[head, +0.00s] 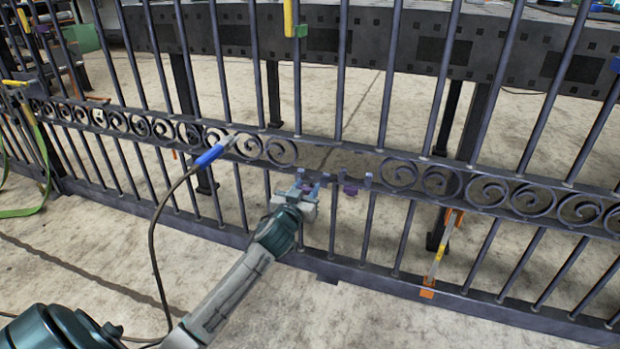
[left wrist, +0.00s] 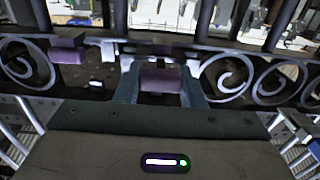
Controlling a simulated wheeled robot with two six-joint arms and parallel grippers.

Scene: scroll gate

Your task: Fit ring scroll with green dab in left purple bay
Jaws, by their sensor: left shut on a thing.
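The gate's scroll band (head: 440,180) has a gap right of its left run of scrolls. Two purple fittings stand below the gap: the left purple bay (head: 307,178) and another purple fitting (head: 350,188). My left gripper (head: 306,183) is at the left one. In the left wrist view its fingers (left wrist: 160,88) are shut on either side of a purple block (left wrist: 160,79); a second purple block (left wrist: 68,55) stands apart to the left. I cannot make out a ring scroll or green dab in the jaws. My right gripper is not in view.
A blue-handled tool (head: 213,154) with a black cable rests against the band left of the gap. An orange and yellow bar (head: 440,248) leans at the gate's lower right. A yellow piece (head: 288,18) is on an upright above. Bare floor lies in front.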

